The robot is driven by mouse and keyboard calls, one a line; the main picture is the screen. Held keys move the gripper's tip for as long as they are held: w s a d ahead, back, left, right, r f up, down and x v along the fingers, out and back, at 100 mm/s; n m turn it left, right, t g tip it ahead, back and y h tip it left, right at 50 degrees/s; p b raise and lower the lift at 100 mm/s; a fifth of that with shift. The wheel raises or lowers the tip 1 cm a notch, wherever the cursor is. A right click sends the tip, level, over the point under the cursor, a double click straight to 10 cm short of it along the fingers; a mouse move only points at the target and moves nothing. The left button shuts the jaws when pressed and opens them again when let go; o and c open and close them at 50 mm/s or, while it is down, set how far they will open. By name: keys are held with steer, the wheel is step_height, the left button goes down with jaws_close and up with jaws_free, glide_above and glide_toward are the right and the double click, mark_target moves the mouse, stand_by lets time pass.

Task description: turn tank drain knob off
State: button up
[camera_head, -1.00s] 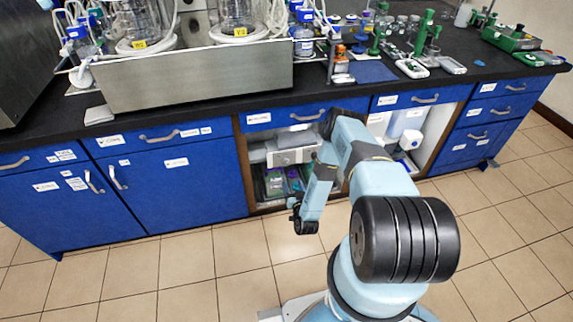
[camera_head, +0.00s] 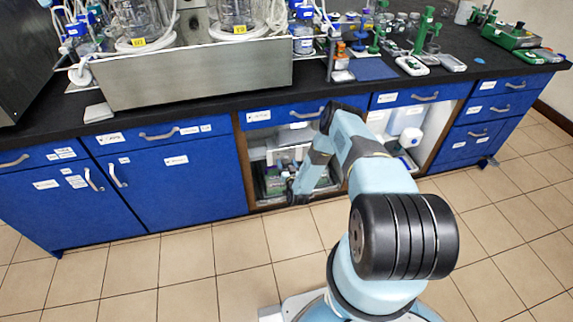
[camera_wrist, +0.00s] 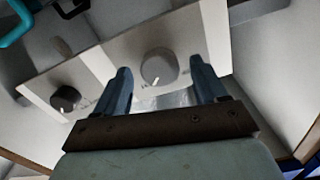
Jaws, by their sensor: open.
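In the wrist view, a light panel (camera_wrist: 110,62) carries a round pale grey knob (camera_wrist: 157,67) with a white pointer mark and a black knob (camera_wrist: 65,98) to its left. The labels are too small to read, so I cannot tell which knob is the tank drain. My gripper (camera_wrist: 161,70) is open, with one blue finger on each side of the grey knob in the picture. I cannot tell whether the fingers touch it or are still short of it.
In the wrist view, another knob (camera_wrist: 70,8) and a teal tube (camera_wrist: 18,25) show at the upper left. In the head view, blue drawers (camera_head: 272,116) and the black bench top (camera_head: 200,108) lie above the bay. The tiled floor in front is clear.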

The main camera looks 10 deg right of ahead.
steer(key=shift+w, duration=0.1)
steer(key=shift+c, duration=0.2)
steer(key=c, duration=0.9)
steer(key=shift+d, duration=0.15)
steer(key=shift+c, duration=0.6)
